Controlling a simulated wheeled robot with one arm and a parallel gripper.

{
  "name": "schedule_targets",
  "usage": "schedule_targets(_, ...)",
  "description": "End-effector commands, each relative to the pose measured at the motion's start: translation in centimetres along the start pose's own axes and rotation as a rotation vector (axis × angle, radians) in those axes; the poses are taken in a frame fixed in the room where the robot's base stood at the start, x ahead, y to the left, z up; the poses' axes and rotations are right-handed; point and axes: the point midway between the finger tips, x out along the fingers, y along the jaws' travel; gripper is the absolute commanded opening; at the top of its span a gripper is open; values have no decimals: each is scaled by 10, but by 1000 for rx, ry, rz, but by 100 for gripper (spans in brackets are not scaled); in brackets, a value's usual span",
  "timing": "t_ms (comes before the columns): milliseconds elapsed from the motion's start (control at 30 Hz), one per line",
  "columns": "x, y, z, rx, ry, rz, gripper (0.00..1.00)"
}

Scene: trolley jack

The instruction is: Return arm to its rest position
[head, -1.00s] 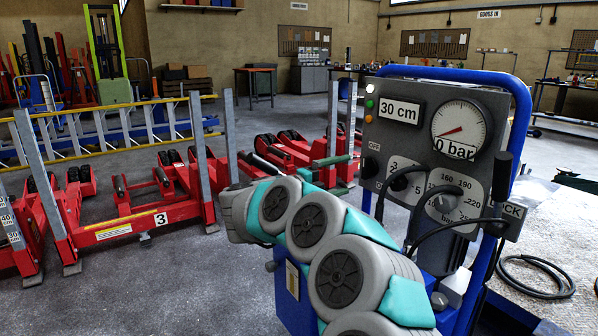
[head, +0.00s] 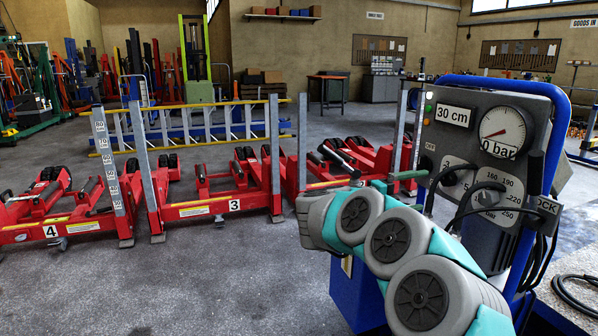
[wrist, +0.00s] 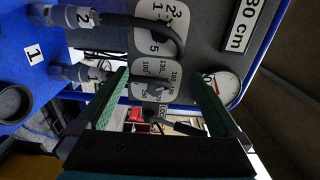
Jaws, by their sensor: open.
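My arm (head: 388,240), grey and teal, is bent in front of the control unit in the head view. My gripper (wrist: 160,78) is open and empty in the wrist view, with its two green fingers spread apart. The lower pressure knob (wrist: 155,90) shows between the fingers; I cannot tell how near they are to it. In the head view a green finger (head: 407,175) shows by the left edge of the grey control panel (head: 462,147), and the rest of the gripper is mostly hidden behind my arm.
The panel has a gauge (head: 506,131) reading about 0 bar and a "30 cm" sign (head: 453,115). A blue tube frame (head: 563,110) surrounds it. Hoses (wrist: 135,22) loop near the gripper. Red jacks (head: 215,205) stand at left. The floor (head: 230,285) in front is clear.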

Motion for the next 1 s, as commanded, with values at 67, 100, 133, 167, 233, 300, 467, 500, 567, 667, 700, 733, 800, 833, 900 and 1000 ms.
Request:
schedule_targets(67,-1,-6,8,4,-44,-1,100)
schedule_targets(100,-1,-9,12,4,-65,-2,100)
schedule_targets(133,-2,-11,14,4,-80,-3,100)
schedule_targets(167,-3,-13,17,4,-96,-5,100)
schedule_targets(233,-5,-18,25,4,-139,-8,100)
schedule_targets(300,-8,-24,34,2,-187,-12,100)
schedule_targets(467,-22,-43,56,-5,-326,-30,100)
schedule_targets(500,-26,-48,62,-9,-369,-35,100)
schedule_targets(567,-34,-56,71,-18,-432,-45,100)
schedule_targets(667,-53,-72,88,-41,-563,-71,100)
schedule_targets(700,-64,-79,94,-54,-626,-84,100)
schedule_targets(733,-74,-85,99,-67,-680,-96,100)
schedule_targets(800,-102,-95,109,-113,-817,-128,100)
schedule_targets(833,-115,-99,112,-137,-878,-145,100)
schedule_targets(900,-146,-106,115,-198,-1012,-183,100)
schedule_targets(1000,-194,-100,111,-315,-1199,-233,100)
